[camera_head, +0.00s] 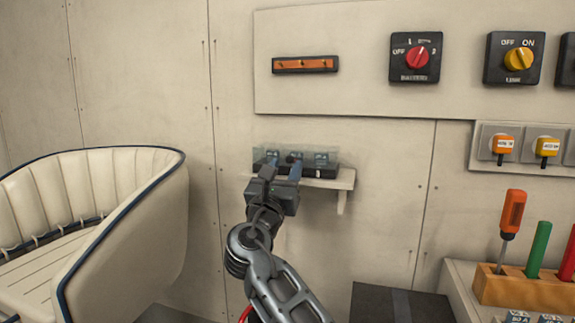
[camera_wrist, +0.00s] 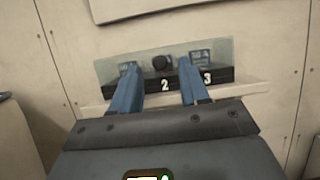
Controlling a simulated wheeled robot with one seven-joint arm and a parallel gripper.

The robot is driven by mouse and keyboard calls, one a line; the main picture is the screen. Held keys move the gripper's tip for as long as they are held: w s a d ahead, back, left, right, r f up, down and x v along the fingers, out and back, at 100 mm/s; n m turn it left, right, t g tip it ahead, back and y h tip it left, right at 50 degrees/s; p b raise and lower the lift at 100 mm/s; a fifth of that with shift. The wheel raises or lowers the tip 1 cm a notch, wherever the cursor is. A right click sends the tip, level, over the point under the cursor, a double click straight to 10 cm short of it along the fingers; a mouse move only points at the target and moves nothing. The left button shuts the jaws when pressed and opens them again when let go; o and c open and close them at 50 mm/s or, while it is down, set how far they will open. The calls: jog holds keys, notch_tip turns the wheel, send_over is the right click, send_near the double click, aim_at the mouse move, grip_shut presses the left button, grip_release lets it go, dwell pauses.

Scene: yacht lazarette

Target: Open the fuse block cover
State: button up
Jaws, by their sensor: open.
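The fuse block (camera_head: 325,170) sits on a small wall shelf, with a clear see-through cover (camera_head: 322,155) over it. In the wrist view the cover (camera_wrist: 222,52) stands over the dark base (camera_wrist: 224,77), which carries the white numbers 2 and 3. My gripper (camera_head: 282,170) is in front of the block.
The shelf (camera_head: 342,181) juts from the wall. An orange bar (camera_head: 305,65), a red rotary switch (camera_head: 417,57) and a yellow one (camera_head: 519,58) are above. A cream seat (camera_head: 130,220) stands left. A tool rack (camera_head: 530,290) with a screwdriver (camera_head: 512,212) is at lower right.

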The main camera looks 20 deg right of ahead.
aim_at(295, 156)
jog(key=shift+x, duration=1.1)
grip_shut()
